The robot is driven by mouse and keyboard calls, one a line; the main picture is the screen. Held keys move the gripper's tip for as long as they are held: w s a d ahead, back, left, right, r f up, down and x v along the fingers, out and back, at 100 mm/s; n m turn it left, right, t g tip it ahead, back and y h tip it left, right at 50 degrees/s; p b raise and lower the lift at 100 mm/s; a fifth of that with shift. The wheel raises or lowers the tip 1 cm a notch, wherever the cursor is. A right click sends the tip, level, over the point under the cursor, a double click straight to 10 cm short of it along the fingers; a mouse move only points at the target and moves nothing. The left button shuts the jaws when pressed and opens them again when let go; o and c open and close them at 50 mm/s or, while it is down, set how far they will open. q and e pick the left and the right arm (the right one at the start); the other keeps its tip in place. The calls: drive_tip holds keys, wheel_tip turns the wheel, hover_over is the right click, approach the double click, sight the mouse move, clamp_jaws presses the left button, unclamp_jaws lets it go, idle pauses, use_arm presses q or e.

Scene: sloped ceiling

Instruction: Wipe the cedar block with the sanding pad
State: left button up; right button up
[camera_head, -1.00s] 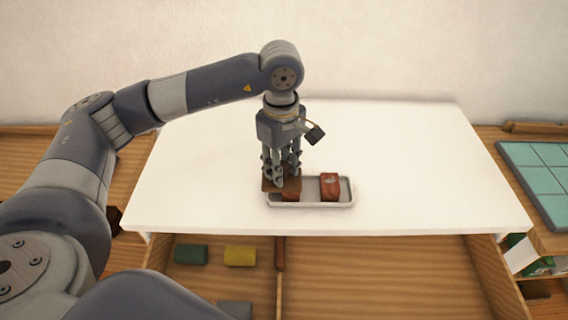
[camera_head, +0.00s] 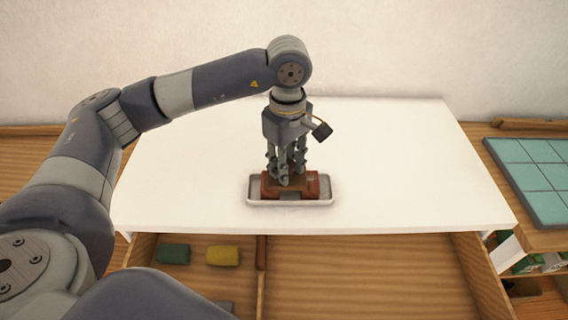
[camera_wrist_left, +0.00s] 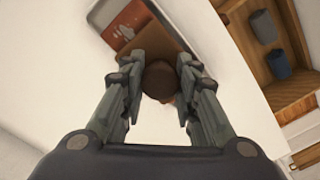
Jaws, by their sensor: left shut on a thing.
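My left gripper (camera_head: 287,180) points down over the tray and is shut on the sanding pad. The brown pad (camera_head: 291,183) is held low over the middle of the tray; its round dark knob (camera_wrist_left: 160,82) sits between my fingers in the left wrist view. I cannot tell which is cedar, or whether the pad touches either. My right gripper is not in view.
The white tabletop (camera_head: 400,160) is clear around the tray. Below its front edge, an open wooden compartment holds a green piece (camera_head: 174,254) and a yellow piece (camera_head: 223,255). A teal tiled panel (camera_head: 535,175) lies at the right. A pale wall stands behind.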

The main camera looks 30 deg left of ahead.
use_arm(q)
drive_tip(key=shift+w+d+r, duration=0.1)
drive_tip(key=shift+r, duration=0.5)
drive_tip(key=shift+w+d+r, duration=0.1)
drive_tip(key=shift+r, duration=0.45)
drive_tip(key=shift+s+a+r+p, duration=0.25)
drive_tip(key=shift+r+p, duration=0.15)
drive_tip(key=shift+r, duration=0.15)
drive_tip(key=shift+s+a+r+p, duration=0.1)
drive_tip(key=shift+a+r+p, duration=0.2)
drive_tip(key=shift+r, duration=0.6)
drive_tip(key=shift+d+r+p, duration=0.15)
drive_tip(key=shift+r+p, duration=0.25)
drive_tip(key=shift+p, duration=0.05)
drive_tip(key=shift+w+d+r+p, duration=0.15)
drive_tip(key=shift+r+p, duration=0.2)
drive_tip(key=shift+r, duration=0.7)
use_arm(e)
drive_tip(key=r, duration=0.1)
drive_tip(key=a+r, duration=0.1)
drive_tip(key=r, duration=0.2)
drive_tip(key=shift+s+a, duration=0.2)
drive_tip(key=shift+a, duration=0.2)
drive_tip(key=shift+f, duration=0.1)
